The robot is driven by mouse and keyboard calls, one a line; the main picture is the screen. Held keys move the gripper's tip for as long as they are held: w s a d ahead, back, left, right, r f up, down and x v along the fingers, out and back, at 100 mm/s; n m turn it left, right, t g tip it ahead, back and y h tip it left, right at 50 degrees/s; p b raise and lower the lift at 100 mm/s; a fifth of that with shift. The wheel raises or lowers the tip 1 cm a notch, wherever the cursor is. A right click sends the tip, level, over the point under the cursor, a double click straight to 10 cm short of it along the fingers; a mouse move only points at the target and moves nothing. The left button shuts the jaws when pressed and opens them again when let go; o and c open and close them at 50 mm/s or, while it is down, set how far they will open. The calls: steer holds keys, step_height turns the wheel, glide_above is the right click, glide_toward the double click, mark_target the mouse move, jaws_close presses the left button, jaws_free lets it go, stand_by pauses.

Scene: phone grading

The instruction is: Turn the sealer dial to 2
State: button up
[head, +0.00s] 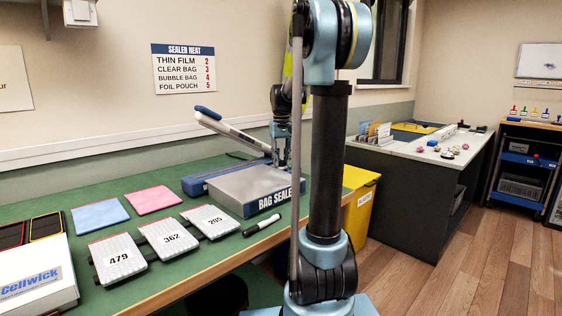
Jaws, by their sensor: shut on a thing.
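The bag sealer (245,193) is a grey and blue machine on the green bench, with its label "BAG SEALER" on the front. Its long white and blue sealing arm (230,131) is raised at a slant. My gripper (281,163) points down at the top right of the sealer, close against it. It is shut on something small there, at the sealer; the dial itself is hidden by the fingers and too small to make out. The dial's setting cannot be read. A wall sign (183,69) reads SEALER HEAT, with THIN FILM 2, CLEAR BAG 3, BUBBLE BAG 4, FOIL POUCH 5.
Numbered pouches 479 (118,259), 362 (168,237) and 205 (209,222) lie left of the sealer. A black marker (261,225) lies before it. Blue (100,214) and pink (153,199) cloths lie behind. A yellow bin (358,212) stands right of the bench.

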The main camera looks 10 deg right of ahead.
steer(key=shift+m, duration=0.6)
steer(key=o, duration=1.1)
step_height(320, 180, up, 12)
steer(key=shift+w+f, duration=0.1)
